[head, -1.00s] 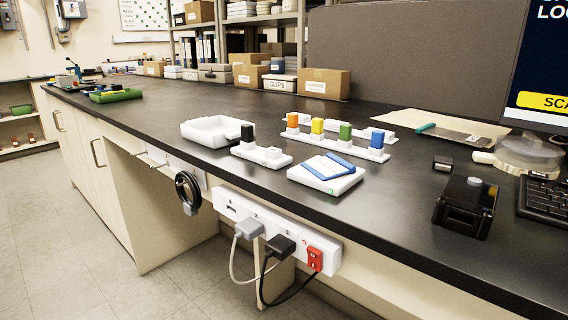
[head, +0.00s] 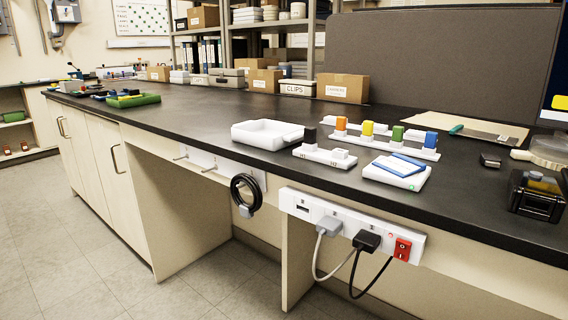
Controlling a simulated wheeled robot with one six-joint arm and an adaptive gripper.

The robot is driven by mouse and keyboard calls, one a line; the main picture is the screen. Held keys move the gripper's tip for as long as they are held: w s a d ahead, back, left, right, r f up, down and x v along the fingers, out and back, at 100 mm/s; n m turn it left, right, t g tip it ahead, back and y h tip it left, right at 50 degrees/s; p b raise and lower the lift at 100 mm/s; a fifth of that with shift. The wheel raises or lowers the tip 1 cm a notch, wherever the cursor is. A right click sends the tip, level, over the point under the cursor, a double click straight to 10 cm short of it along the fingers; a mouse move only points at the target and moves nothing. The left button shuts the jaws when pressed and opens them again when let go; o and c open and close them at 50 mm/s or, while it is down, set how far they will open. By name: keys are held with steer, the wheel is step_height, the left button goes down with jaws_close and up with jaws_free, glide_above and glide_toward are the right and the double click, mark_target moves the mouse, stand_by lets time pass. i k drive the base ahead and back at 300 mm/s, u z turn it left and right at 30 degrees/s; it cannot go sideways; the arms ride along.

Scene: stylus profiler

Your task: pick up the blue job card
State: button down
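A row of small upright pieces stands in a white rack (head: 376,144) on the black bench: orange (head: 341,124), yellow (head: 367,128), green (head: 398,134) and, at the right end, a blue piece (head: 431,139). In front of the rack, a flat white box (head: 394,179) carries a flat blue-and-white piece (head: 399,166) on its top. I cannot tell from the picture which blue thing is the job card. My gripper is not in view.
A white tray (head: 268,142) and a white two-place holder (head: 322,157) with a black piece (head: 310,136) stand left of the box. A dark device (head: 537,194) is at the right. A power strip (head: 350,226) with plugs and a cable coil (head: 245,192) hang along the bench front.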

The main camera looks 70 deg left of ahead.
mark_target(400, 165)
steer(key=u, duration=1.95)
